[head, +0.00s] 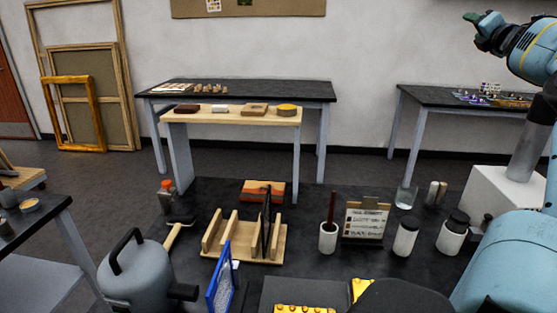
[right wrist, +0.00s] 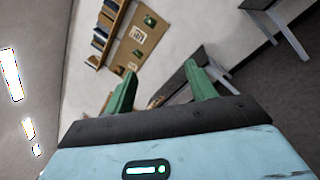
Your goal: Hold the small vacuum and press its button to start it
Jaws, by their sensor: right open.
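A rounded grey canister (head: 140,275) with a black top handle and a black stub at its right side stands at the lower left of the near dark table in the head view. It looks like the small vacuum; I cannot make out a button on it. My right gripper (head: 478,18) is raised at the upper right of the head view, far from the canister. Its green fingers (right wrist: 160,85) are apart and empty in the right wrist view. My left gripper is not in view.
The near table (head: 330,270) holds a wooden rack (head: 240,255), a white cup (head: 328,238), a clipboard (head: 366,222), lidded jars (head: 406,237) and a clear glass (head: 405,197). A yellow-and-black object (head: 362,289) is cut off at the bottom edge.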

